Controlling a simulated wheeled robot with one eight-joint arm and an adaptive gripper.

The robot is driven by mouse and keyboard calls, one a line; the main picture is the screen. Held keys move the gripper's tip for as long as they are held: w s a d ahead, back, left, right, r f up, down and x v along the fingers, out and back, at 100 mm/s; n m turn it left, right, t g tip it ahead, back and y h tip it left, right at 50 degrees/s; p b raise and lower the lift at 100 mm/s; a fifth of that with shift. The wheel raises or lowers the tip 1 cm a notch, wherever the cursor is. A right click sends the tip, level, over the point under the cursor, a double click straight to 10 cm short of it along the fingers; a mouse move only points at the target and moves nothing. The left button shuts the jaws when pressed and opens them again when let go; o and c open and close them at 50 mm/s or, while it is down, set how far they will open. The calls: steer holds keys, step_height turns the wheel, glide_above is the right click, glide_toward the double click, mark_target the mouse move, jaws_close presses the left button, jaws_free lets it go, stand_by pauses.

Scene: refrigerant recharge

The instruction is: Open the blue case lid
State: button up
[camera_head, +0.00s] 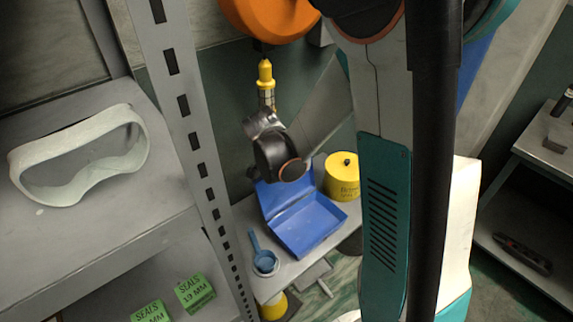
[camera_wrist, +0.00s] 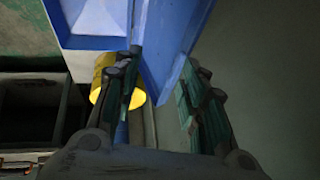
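The blue case (camera_head: 308,226) stands on a grey bench in the head view. Its lid (camera_head: 285,192) is raised, standing up at the back, and the empty-looking tray is exposed. My gripper is at the lid's upper edge in the head view, mostly hidden behind my dark wrist. In the wrist view my gripper (camera_wrist: 163,88) has its two fingers spread apart. The blue lid (camera_wrist: 168,40) reaches into the space between the fingertips; whether either finger touches it I cannot tell. The case's tray (camera_wrist: 95,18) shows at the top left there.
A yellow tin (camera_head: 342,178) stands right behind the case. A blue cup-like item (camera_head: 264,258) is at its left. A yellow-tipped fitting (camera_head: 265,75) hangs above. A perforated upright (camera_head: 190,130) and shelf with pale goggles (camera_head: 80,155) stand left. Green seal boxes (camera_head: 195,293) lie lower left.

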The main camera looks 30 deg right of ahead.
steer(key=s+a, duration=0.1)
steer(key=a, duration=0.5)
steer(key=shift+s+a, duration=0.15)
steer(key=shift+a, duration=0.1)
steer(key=shift+r, duration=0.1)
steer(key=v, duration=1.2)
steer(key=shift+s, duration=0.1)
